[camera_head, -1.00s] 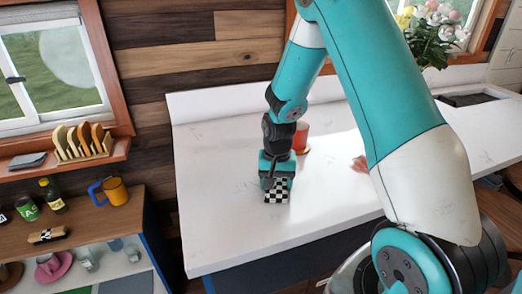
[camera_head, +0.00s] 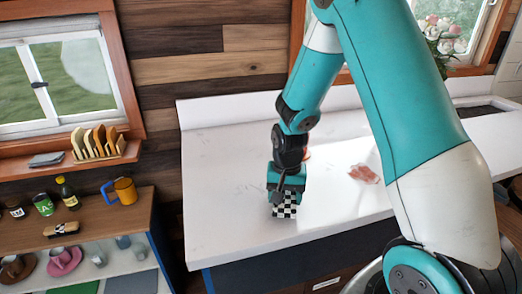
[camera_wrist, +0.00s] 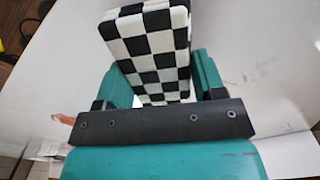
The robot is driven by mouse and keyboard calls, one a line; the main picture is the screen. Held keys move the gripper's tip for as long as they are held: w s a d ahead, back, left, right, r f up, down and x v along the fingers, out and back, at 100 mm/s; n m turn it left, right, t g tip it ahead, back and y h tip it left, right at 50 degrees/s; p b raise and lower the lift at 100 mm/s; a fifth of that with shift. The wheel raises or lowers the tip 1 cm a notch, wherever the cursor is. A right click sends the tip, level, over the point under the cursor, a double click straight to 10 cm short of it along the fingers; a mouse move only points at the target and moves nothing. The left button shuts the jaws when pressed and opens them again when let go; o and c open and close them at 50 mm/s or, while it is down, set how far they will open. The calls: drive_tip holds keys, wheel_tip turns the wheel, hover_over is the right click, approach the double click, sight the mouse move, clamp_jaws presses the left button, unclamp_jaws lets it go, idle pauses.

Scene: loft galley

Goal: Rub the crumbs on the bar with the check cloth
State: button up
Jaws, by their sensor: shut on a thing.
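The black-and-white check cloth (camera_head: 284,206), a folded block, is held between the jaws of my gripper (camera_head: 286,186), low over the left part of the white bar (camera_head: 225,225). I cannot tell whether the cloth touches the bar. In the wrist view the cloth (camera_wrist: 152,50) sticks out beyond the teal fingers of my gripper (camera_wrist: 155,85). A reddish-brown patch (camera_head: 364,173), seemingly the crumbs, lies on the bar to the right of the gripper, apart from the cloth. A similar reddish-brown bit (camera_wrist: 66,118) shows at the left of the wrist view.
An orange-red thing (camera_head: 307,153) is almost hidden behind my wrist. A shelf unit (camera_head: 110,226) with an orange mug (camera_head: 125,190) and bottles stands left of the bar. Flowers (camera_head: 446,35) stand at the back right. The bar's left part is clear.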

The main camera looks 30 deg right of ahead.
drive_tip(key=shift+s+a+r+p, duration=0.15)
drive_tip(key=shift+r+p, duration=0.15)
drive_tip(key=shift+r, duration=0.4)
drive_tip(key=shift+r+p, duration=1.8)
drive_tip(key=shift+r, duration=0.4)
